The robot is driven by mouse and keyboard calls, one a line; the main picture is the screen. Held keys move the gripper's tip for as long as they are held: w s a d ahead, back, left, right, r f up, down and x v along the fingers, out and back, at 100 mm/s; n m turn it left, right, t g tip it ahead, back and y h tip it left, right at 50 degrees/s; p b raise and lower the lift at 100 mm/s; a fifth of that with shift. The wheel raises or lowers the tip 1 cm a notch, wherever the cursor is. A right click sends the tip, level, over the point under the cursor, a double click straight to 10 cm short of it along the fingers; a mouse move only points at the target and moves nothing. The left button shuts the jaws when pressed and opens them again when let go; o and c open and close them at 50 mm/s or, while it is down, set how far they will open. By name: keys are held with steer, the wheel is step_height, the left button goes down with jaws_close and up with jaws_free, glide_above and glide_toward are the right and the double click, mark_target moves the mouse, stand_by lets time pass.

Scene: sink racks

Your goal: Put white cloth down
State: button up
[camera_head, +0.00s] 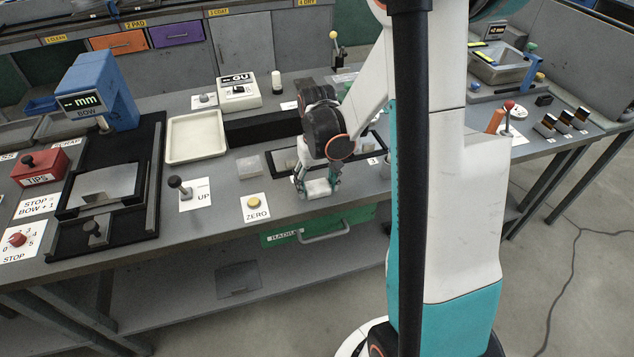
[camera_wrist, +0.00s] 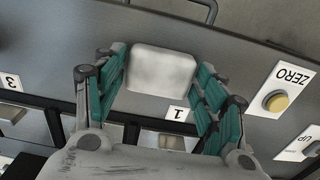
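The white cloth (camera_wrist: 162,68) is a small, pale, rounded block between the two teal fingers of my gripper (camera_wrist: 163,75) in the wrist view. Both fingertips appear to touch its sides. In the head view my gripper (camera_head: 317,187) points down with the cloth (camera_head: 318,188) between its fingers, near the front edge of the bench. I cannot tell whether the cloth touches the bench top.
A black-framed rack (camera_wrist: 113,117) with numbered labels and pale pieces lies beside my gripper. A cream tray (camera_head: 196,138) is farther back. A green drawer (camera_head: 318,226) is below.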

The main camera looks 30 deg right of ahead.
mark_target(317, 185)
steer(key=shift+r, duration=0.15)
step_height(317, 185, up, 12)
steer(key=p, duration=0.4)
stand_by(0.3)
stand_by(0.5)
